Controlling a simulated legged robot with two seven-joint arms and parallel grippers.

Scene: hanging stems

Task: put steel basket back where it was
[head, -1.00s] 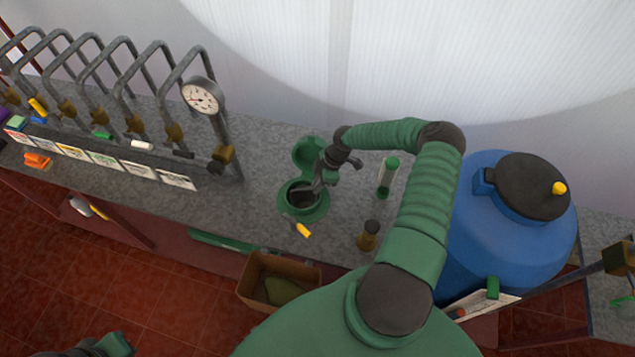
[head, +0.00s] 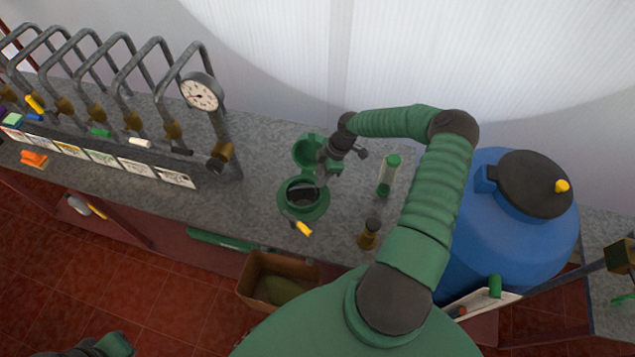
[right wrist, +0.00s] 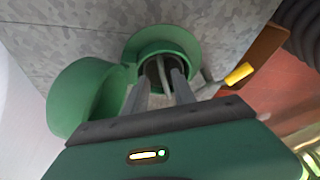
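The green round housing (head: 304,200) is set in the grey counter, with its hinged green lid (head: 309,151) swung open. The steel basket (right wrist: 162,72) appears as grey metal inside the housing's dark opening; most of it is hidden. My right gripper (head: 321,184) is above the housing's mouth. In the right wrist view its two fingers (right wrist: 160,88) stand apart, pointing at the opening, with a thin grey metal part between them. I see no firm grip on it. My left gripper (head: 112,345) shows only partly at the lower left edge; its fingers are unclear.
A yellow-handled lever (head: 302,228) sticks out at the housing's front. A blue drum (head: 515,230) is farther right. Bent pipes with a gauge (head: 200,92) stand left. A cardboard box (head: 250,289) is below.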

